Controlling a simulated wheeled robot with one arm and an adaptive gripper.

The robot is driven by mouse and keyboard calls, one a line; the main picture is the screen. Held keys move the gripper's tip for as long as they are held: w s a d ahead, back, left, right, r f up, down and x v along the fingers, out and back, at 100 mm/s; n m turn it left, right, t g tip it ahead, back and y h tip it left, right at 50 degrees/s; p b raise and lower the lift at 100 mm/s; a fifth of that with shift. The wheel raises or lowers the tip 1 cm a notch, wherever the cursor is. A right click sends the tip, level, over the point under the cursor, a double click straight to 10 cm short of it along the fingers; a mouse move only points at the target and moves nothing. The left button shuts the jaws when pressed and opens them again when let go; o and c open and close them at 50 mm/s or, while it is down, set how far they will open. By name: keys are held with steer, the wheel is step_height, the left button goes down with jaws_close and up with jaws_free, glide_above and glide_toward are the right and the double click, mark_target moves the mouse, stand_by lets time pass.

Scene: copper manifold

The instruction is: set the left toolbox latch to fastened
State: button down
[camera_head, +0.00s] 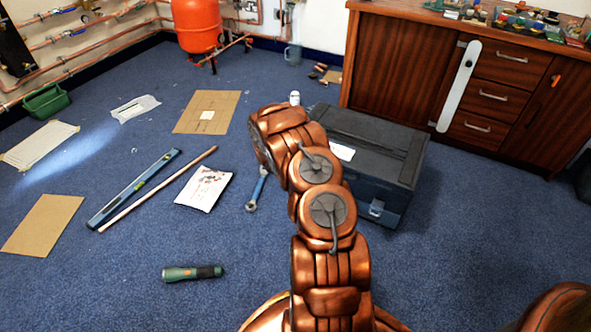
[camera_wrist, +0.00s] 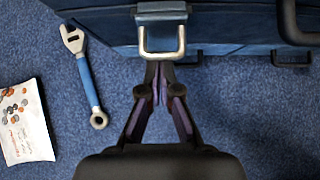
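The dark blue and black toolbox (camera_head: 405,150) stands on the carpet, partly hidden behind my arm in the head view. Its front lies across the top of the wrist view (camera_wrist: 225,35). The left latch (camera_wrist: 161,12) has a pale metal wire loop that stands out from the front toward my gripper. Nothing shows between the fingers. In the head view, my arm hides the left latch and gripper; another latch (camera_head: 376,208) shows on the box front.
A blue-handled wrench (camera_wrist: 88,80) lies left of the toolbox, beside a printed packet (camera_wrist: 24,122). A black handle (camera_wrist: 290,25) juts from the box front at right. A torch (camera_head: 193,273) and spirit level (camera_head: 133,188) lie on the carpet. A wooden cabinet (camera_head: 400,60) stands behind.

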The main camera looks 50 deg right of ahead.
steer(key=shift+w+d+r, duration=0.2)
steer(key=shift+d+r, duration=0.75)
steer(key=shift+r, duration=0.05)
steer(key=shift+h, duration=0.3)
steer(key=s+a+f+b, duration=0.1)
steer(key=a+f+b, duration=0.3)
steer(key=a+b, duration=0.1)
step_height(320, 180, up, 10)
steer(key=s+a+p, duration=0.1)
steer(key=a+p, duration=0.1)
steer(key=p, duration=0.2)
steer(key=shift+a+f, duration=0.2)
